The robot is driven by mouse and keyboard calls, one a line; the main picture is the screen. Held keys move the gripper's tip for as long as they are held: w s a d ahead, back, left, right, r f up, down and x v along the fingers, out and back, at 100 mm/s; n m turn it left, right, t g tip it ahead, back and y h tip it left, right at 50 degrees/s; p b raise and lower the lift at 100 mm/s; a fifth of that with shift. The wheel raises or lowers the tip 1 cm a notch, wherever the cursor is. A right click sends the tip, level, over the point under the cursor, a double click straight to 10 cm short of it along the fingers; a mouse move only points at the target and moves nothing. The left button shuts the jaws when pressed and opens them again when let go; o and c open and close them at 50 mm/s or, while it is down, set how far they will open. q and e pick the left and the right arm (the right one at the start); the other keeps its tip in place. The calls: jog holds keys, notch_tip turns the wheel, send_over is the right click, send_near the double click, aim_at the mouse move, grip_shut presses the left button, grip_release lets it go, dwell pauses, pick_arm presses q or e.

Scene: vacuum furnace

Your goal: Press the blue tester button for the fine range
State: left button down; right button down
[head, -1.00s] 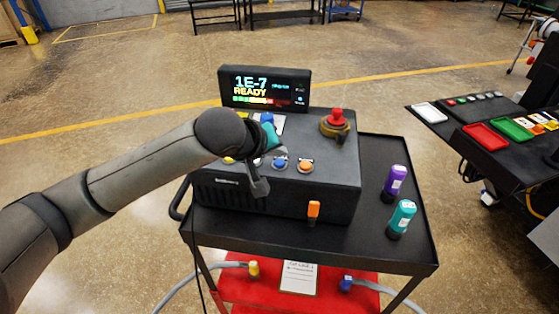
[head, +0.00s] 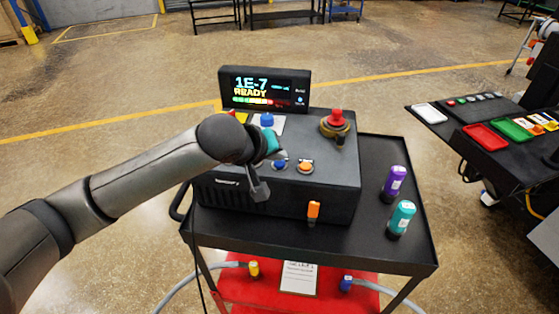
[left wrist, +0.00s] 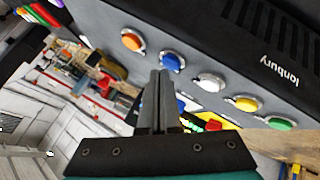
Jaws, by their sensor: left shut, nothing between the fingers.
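The tester (head: 290,190) is a dark box on a black cart, with a display (head: 265,90) reading "1E-7 READY". Its blue button (head: 280,164) sits in a silver ring, left of an orange button (head: 306,166). The left wrist view also shows the blue button (left wrist: 172,61), between the orange and white ones. My left gripper (head: 260,192) is shut and empty, pointing down over the tester just left of the blue button. In the left wrist view the closed fingertips (left wrist: 160,76) appear close to the blue button; contact cannot be told. My right gripper is out of view.
White (left wrist: 210,82), yellow (left wrist: 246,103) and green (left wrist: 282,124) buttons continue the row. Purple (head: 394,182) and teal (head: 401,217) bottles stand on the cart's right side.

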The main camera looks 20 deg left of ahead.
aim_at(278, 166)
pick_arm(q)
jog(key=shift+f, duration=0.4)
dwell(0.8)
jog(key=shift+r+p, duration=0.85)
jog(key=shift+p, duration=0.3)
notch_tip(278, 166, up, 3)
jog(key=p, duration=0.3)
jog(key=shift+f, duration=0.2)
jog(key=shift+r, duration=1.2)
